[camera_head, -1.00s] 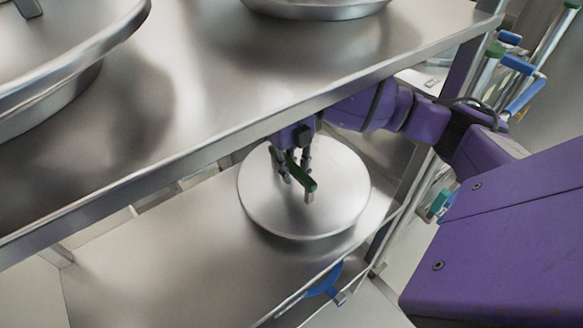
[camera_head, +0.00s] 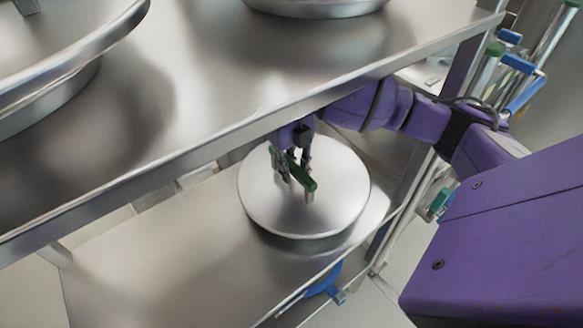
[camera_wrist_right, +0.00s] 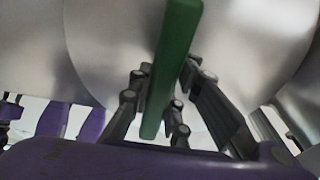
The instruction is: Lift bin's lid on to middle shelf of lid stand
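A round steel lid (camera_head: 335,210) with a green bar handle (camera_head: 303,177) is at the level of the shelf (camera_head: 150,265) below the stand's upper shelf (camera_head: 215,85). A dark band shows under its front edge; I cannot tell whether it is resting or slightly raised. My right gripper (camera_head: 294,178) points down from above, its fingers against both sides of the handle. The right wrist view shows the green handle (camera_wrist_right: 172,65) between the fingers, with the lid (camera_wrist_right: 105,45) behind. My left gripper is not in view.
A large round steel vessel (camera_head: 70,75) stands on the upper shelf at left, and another round steel piece (camera_head: 315,8) at the top. The upper shelf's front edge (camera_head: 200,150) passes close to my right wrist. A post and rails stand at right.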

